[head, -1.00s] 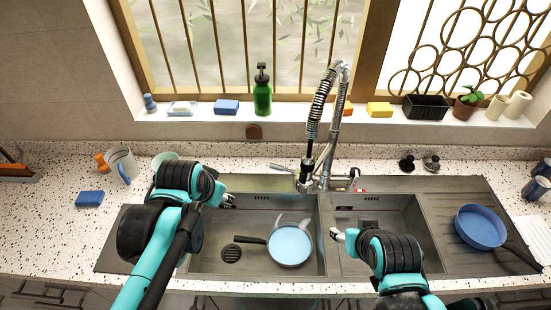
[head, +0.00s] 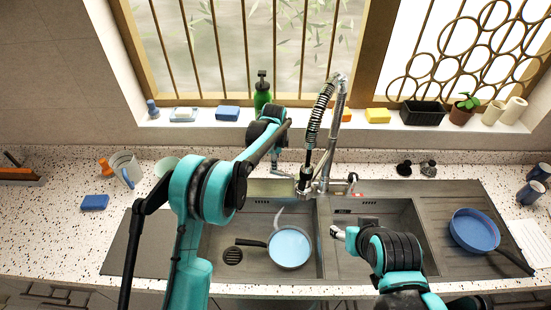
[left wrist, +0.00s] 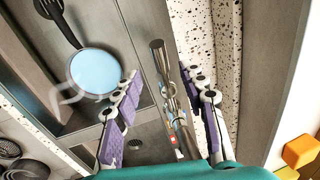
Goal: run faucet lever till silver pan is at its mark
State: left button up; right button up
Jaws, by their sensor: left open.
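The silver pan (head: 290,247) sits in the left sink basin, its handle pointing left and its inside pale blue. It also shows in the left wrist view (left wrist: 95,72). A pale curved streak lies by its rim; I cannot tell whether it is water. The faucet (head: 325,165) stands behind the basins; its bar-like lever (head: 283,174) appears to reach left from the base. My left gripper (left wrist: 162,73) is open, its purple-padded fingers on either side of the lever (left wrist: 158,58), no clear contact. My right gripper (head: 337,232) is over the sink divider; its jaws are unclear.
A blue pan (head: 474,230) lies on the right drainboard. A green soap bottle (head: 262,94) stands on the sill behind my left arm. The right basin (head: 375,270) looks free.

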pick_arm(q)
jog(key=shift+w+d+f+b, duration=0.1)
jog(key=shift+w+f+b, duration=0.3)
jog(key=shift+f, duration=0.9)
jog(key=shift+w+a+f+b, duration=0.1)
jog(key=shift+f+b, duration=0.6)
jog(key=shift+f, duration=0.65)
jog(key=shift+w+d+f+b, duration=0.15)
jog(key=shift+f+b, duration=0.4)
jog(key=shift+f, duration=0.75)
grip_shut()
